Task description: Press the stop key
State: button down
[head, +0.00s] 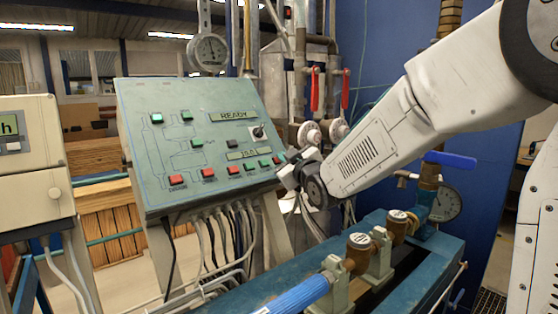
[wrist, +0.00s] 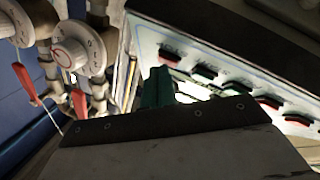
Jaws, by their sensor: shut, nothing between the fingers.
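The sloped control panel (head: 180,140) has a row of red and green keys along its lower edge. Red keys (head: 208,174) sit at its left, green keys (head: 264,164) further right. The labels are too small to read, so I cannot tell which is the stop key. My gripper (head: 283,160) is at the panel's lower right corner, by the row's right end. In the wrist view my shut, empty fingers (wrist: 158,86) point toward the panel edge, near a red end key (wrist: 170,55); green keys (wrist: 205,72) follow it. Contact is not visible.
Pipes with red-handled valves (head: 315,90) stand behind the gripper. A blue bench (head: 400,280) with brass meters (head: 360,250) is below the arm. Cables (head: 225,225) hang under the panel. A beige box (head: 40,150) stands at the left.

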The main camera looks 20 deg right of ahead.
jog(key=shift+s+d+r, duration=0.2)
jog(key=shift+s+r, duration=0.3)
jog(key=shift+s+r, duration=0.1)
jog(key=shift+s+d+r, duration=0.35)
jog(key=shift+s+r, duration=0.45)
jog(key=shift+s, duration=0.05)
jog(key=shift+s+d+r, duration=0.35)
jog(key=shift+s+r, duration=0.4)
jog(key=shift+s, duration=0.05)
jog(key=shift+s+d+r, duration=0.2)
jog(key=shift+s+r, duration=0.25)
